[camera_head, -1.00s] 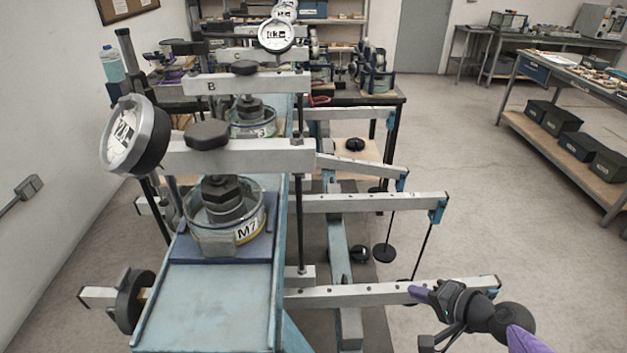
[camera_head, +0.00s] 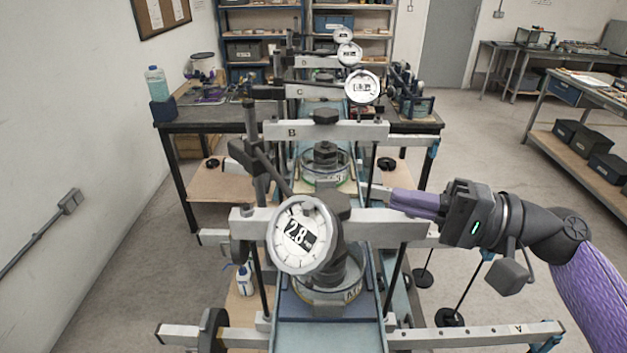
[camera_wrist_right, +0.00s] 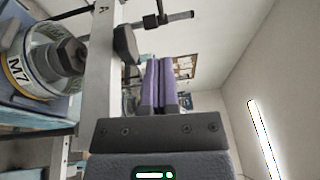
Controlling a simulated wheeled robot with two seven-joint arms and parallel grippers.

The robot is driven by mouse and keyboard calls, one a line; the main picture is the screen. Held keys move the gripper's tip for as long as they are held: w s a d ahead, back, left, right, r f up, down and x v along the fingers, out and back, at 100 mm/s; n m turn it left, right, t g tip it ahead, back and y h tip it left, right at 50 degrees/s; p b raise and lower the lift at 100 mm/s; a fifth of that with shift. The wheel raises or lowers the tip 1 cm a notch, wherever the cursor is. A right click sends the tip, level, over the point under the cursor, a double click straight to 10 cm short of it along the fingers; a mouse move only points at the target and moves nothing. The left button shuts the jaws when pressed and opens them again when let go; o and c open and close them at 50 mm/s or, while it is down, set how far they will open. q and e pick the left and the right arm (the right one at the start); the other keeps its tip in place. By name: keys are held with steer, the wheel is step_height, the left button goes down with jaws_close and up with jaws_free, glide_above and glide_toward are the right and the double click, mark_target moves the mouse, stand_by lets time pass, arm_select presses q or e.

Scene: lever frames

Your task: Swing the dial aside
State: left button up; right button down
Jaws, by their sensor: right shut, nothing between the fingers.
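The nearest dial (camera_head: 303,236) is a round white gauge in a grey housing. It faces me in front of the nearest pale crossbar (camera_head: 385,230), over the cup marked M7, which also shows in the wrist view (camera_wrist_right: 22,75). A black arm (camera_head: 262,150) slants from a post at the left toward the dial. My right gripper (camera_head: 393,202) has purple fingers, shut and empty, above the right part of the crossbar, right of the dial and apart from it. Its fingers also show in the right wrist view (camera_wrist_right: 158,85). The dial is not clear there. My left gripper is out of view.
A black knob (camera_head: 335,204) stands on the crossbar between dial and gripper. More crossbars and dials (camera_head: 362,87) line up behind. A long lever beam (camera_head: 470,336) runs out low at right. Open floor lies on both sides.

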mark_target(290, 189)
steer(key=a+p, duration=0.1)
steer(key=a, duration=0.2)
steer(key=a+p, duration=0.2)
steer(key=a, duration=0.2)
steer(key=a+p, duration=0.1)
steer(key=a, duration=0.2)
steer(key=shift+a+r+p, duration=0.2)
steer(key=shift+r+p, duration=0.15)
